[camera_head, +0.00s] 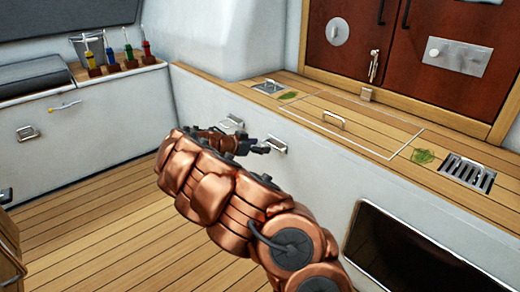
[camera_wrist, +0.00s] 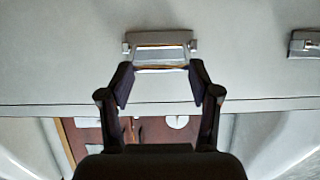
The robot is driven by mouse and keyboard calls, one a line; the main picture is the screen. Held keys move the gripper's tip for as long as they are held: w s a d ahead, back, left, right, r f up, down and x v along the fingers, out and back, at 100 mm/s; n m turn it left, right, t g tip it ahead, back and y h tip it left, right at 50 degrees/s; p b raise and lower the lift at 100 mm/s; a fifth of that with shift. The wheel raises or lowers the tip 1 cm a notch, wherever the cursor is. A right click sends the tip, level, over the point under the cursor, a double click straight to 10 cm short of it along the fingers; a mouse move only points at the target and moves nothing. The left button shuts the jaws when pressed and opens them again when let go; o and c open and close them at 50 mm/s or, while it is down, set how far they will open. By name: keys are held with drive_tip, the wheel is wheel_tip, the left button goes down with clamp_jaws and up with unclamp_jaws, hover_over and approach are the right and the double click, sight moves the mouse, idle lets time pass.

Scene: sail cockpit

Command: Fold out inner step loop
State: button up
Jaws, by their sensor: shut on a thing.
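Two small metal step loops are mounted on the white side wall below the wooden bench top. My gripper (camera_head: 262,147) reaches the nearer, right-hand step loop (camera_head: 276,147). In the wrist view, this step loop (camera_wrist: 160,40) lies straight ahead, and my gripper (camera_wrist: 160,80) is shut on it, with one finger at each side of its bar. How far the loop stands out from the wall is hard to tell. The other step loop (camera_head: 231,123) sits to the left in the head view, and at the right edge of the wrist view (camera_wrist: 305,43).
A hatch with a handle (camera_head: 333,120) and a metal grate (camera_head: 467,174) are in the bench top. A dark opening (camera_head: 400,255) is in the wall at lower right. Coloured-handled tools (camera_head: 128,52) stand at upper left. The plank floor (camera_head: 100,215) at left is clear.

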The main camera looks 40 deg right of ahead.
drive_tip(key=f+h, duration=0.2)
drive_tip(key=h, duration=0.1)
drive_tip(key=shift+a+f, duration=0.3)
drive_tip(key=shift+f, duration=0.05)
drive_tip(key=shift+f+h, duration=0.3)
drive_tip(key=shift+h, duration=0.5)
drive_tip(key=shift+d, duration=0.1)
drive_tip(key=shift+o, duration=0.2)
drive_tip(key=o, duration=1.1)
drive_tip(key=shift+o, duration=0.2)
drive_tip(key=shift+a, duration=0.25)
drive_tip(key=a, duration=1.1)
drive_tip(key=shift+w+a, duration=0.2)
drive_tip(key=shift+a, duration=0.2)
